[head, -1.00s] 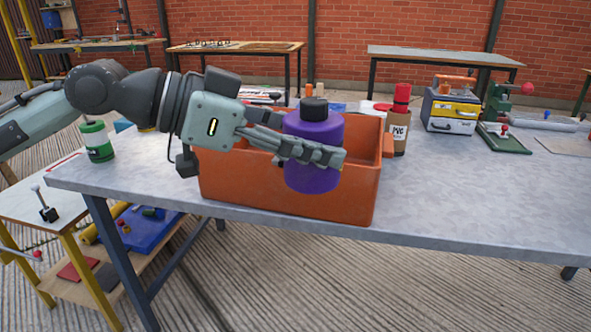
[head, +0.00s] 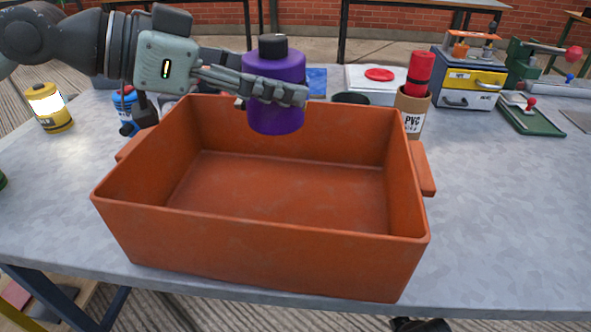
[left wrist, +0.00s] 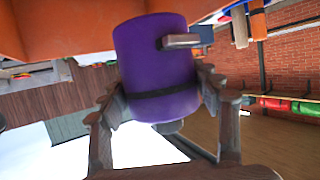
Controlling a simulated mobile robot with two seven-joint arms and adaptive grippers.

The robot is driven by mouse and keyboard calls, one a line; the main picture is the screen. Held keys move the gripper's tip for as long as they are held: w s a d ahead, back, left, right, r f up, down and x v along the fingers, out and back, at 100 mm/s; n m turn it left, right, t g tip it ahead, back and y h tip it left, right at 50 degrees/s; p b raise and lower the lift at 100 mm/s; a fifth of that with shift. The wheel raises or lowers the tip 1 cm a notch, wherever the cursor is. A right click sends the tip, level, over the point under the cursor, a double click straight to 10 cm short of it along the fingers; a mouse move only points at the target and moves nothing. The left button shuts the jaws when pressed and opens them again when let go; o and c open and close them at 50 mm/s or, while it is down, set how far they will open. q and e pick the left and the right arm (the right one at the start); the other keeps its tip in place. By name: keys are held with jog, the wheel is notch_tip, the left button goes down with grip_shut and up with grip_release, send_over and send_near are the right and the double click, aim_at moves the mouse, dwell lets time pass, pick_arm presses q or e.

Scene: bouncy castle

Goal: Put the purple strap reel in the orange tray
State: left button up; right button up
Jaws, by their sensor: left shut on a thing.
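The purple strap reel (head: 274,112) is a purple cylinder with a black cap, held upright. My left gripper (head: 277,91) is shut around its side, with the fingers across its front. The reel also shows between the fingers in the left wrist view (left wrist: 155,55). The orange tray (head: 262,250) is a deep, empty box on the grey table. In the head view the reel overlaps the tray's far wall, and its lower end shows against that wall's inner face. Its exact height above the tray is hard to tell. My right gripper is not in view.
A PVC can with a red top (head: 413,95) stands just behind the tray's right corner. A yellow jar (head: 49,107) and blue item (head: 125,105) are left. The table (head: 510,210) is clear at right.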

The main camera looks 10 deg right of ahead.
pick_arm(q)
jog(key=s+d+f, duration=0.1)
jog(key=d+f, duration=0.2)
jog(key=s+d+f+b, duration=0.1)
jog(key=d+f, duration=0.3)
jog(key=s+d+f, duration=0.1)
jog(key=d+f, duration=0.2)
jog(key=shift+s+d+f, duration=0.15)
jog(key=shift+s+d, duration=0.1)
jog(key=shift+s, duration=0.1)
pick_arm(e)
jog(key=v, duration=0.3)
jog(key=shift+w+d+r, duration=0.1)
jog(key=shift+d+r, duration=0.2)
pick_arm(q)
jog(key=shift+f, duration=0.6)
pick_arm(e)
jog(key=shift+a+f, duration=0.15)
pick_arm(q)
jog(key=o, duration=1.5)
jog(key=shift+o, duration=0.2)
